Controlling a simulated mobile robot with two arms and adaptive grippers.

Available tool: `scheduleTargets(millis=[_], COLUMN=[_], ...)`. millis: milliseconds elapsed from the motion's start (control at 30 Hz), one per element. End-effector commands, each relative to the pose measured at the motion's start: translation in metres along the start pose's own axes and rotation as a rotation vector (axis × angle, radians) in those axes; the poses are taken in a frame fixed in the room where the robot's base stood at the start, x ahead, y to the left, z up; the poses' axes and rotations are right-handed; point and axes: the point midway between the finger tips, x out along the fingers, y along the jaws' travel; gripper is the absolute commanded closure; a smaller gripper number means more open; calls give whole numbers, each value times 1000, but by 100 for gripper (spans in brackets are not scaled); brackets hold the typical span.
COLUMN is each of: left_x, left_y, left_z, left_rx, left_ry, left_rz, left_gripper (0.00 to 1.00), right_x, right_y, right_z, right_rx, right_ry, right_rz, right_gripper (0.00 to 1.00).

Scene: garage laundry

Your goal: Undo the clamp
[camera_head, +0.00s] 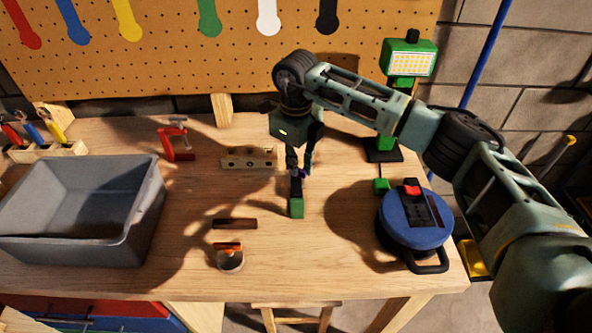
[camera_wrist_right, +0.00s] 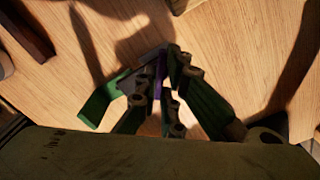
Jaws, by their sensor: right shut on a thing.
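A red clamp (camera_head: 176,143) stands on the workbench at the back left, apart from my grippers. My right gripper (camera_head: 301,172) points down over the middle of the bench. It is shut on the purple part of a green piece (camera_head: 296,208) with a dark top. In the right wrist view, the purple part (camera_wrist_right: 159,72) shows between the fingers (camera_wrist_right: 165,95), and the green piece (camera_wrist_right: 101,98) reaches out to the left. The fingers hide much of it, so I cannot tell whether it is a clamp too. My left gripper is out of view.
A grey bin (camera_head: 80,240) stands at the left. A wooden block with holes (camera_head: 248,157), a dark bar (camera_head: 235,224) and a small round container (camera_head: 230,260) lie left of the gripper. A blue round device (camera_head: 415,226) and a green lamp (camera_head: 408,62) stand at the right.

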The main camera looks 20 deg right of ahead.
Motion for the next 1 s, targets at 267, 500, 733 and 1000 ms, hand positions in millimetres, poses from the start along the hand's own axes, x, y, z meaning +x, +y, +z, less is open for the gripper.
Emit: scheduleTargets(millis=[267,500,733,1000], left_x=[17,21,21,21], left_y=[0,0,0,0], left_z=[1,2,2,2], left_rx=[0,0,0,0], left_ry=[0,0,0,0], left_rz=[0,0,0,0], left_gripper=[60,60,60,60], right_x=[7,7,7,7], right_y=[2,2,3,3], right_z=[-2,-3,-3,-3], right_rx=[-153,-211,-224,-223], right_ry=[9,12,14,15], right_rz=[4,7,8,8], right_gripper=[100,100,100,91])
